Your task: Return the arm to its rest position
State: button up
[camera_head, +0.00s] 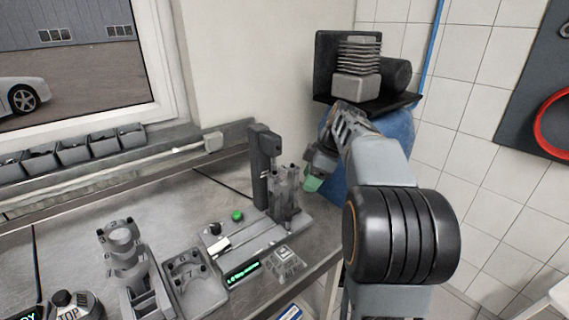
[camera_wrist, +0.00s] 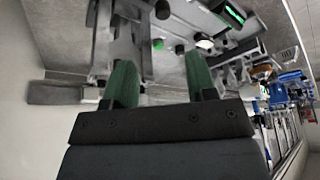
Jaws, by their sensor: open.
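My gripper (camera_head: 314,183) is raised at the right of the bench, beside the grey upright fixture (camera_head: 284,195). Its green-padded fingers (camera_wrist: 160,88) stand apart in the wrist view, with nothing seen between them. My arm reaches up from the lower right of the head view, and its end bends down to the left. In the wrist view, the fixture (camera_wrist: 125,42) shows beyond the fingers, its image turned over. I cannot tell how close the fingertips are to the fixture.
The metal bench (camera_head: 180,215) holds a grey jig (camera_head: 128,265), a tray with holes (camera_head: 190,283) and a green-lit display (camera_head: 243,271). Several bins (camera_head: 75,151) line the back shelf. A finned cylinder (camera_head: 357,75) sits on a black stand behind my arm, above a blue drum (camera_head: 397,130).

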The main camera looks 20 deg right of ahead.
jog(key=s+f+m+h, duration=0.25)
jog(key=f+m, duration=0.35)
jog(key=m, duration=0.4)
jog(key=s+a+f+m+t+h+p, duration=0.1)
jog(key=s+a+f+m, duration=0.1)
jog(key=s+a, duration=1.2)
jog(key=shift+f, duration=0.9)
